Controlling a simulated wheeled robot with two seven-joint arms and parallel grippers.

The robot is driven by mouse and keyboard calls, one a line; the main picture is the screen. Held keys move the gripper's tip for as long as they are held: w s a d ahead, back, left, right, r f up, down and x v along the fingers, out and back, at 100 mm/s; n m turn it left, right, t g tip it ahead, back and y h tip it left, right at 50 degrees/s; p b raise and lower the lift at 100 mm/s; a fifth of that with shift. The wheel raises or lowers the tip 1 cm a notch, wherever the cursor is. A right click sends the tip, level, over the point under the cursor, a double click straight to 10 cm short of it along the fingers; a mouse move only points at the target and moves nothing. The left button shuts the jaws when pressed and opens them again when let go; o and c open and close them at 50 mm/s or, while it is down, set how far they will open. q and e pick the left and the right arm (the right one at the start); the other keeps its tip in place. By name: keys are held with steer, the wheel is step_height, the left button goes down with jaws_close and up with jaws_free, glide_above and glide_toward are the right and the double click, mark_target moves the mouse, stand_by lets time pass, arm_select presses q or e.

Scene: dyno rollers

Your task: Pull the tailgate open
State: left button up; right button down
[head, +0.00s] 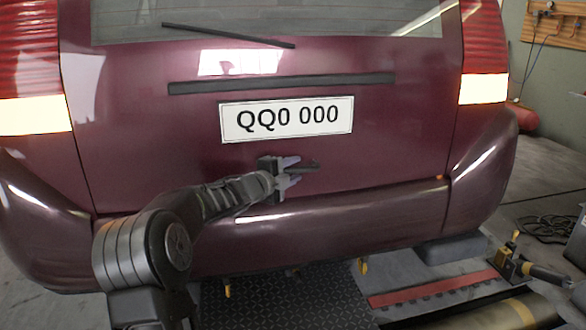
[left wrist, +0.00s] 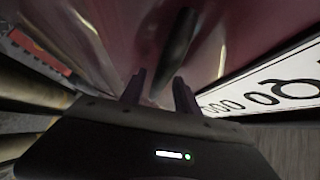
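The closed maroon tailgate (head: 150,110) of a car fills the middle of the head view; it also shows in the left wrist view (left wrist: 120,25). A dark bar-like handle (head: 310,167) sits low on it, below the plate. My left gripper (head: 291,174) is at the handle's left end. In the left wrist view its two fingers (left wrist: 160,93) are apart, and the dark handle (left wrist: 178,45) runs in toward the gap between them. I cannot tell whether they touch it. My right gripper is in neither view.
The white number plate (head: 286,118) is just above the gripper, and the bumper (head: 330,232) is just below. A dark trim strip (head: 280,83) crosses the tailgate higher up. On the floor are a dark tread plate (head: 285,300), a red strip (head: 430,290) and rollers (head: 490,315).

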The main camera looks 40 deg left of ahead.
arm_select(q)
steer(key=shift+c, duration=0.2)
steer(key=c, duration=0.8)
steer(key=shift+r, duration=0.1)
